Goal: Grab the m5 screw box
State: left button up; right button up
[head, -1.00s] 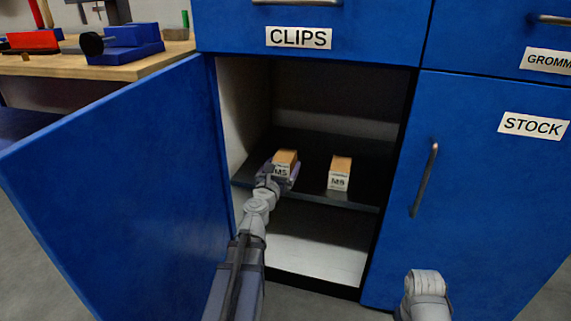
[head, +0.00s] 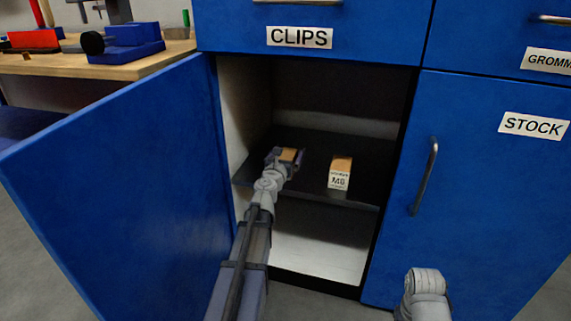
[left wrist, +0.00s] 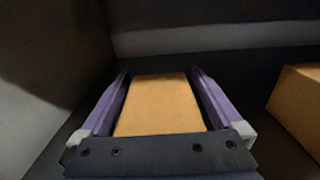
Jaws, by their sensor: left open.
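The M5 screw box (head: 289,155) is a small tan cardboard box on the dark shelf inside the open cabinet. In the head view my left gripper (head: 287,159) is around it and hides its label. In the left wrist view the box (left wrist: 160,105) lies between the two purple fingers of my left gripper (left wrist: 160,90), one along each side. The fingers are open, with narrow gaps beside the box. My right gripper is not in view; only a part of my right arm shows at the lower right.
A similar box labelled M8 (head: 340,173) stands to the right on the same shelf (head: 315,180); its side also shows in the left wrist view (left wrist: 297,105). The open blue door (head: 115,190) is on the left. The cabinet wall is close on the left.

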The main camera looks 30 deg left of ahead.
pick_arm(q)
jog(key=shift+c, duration=0.2)
grip_shut()
dwell(0.5)
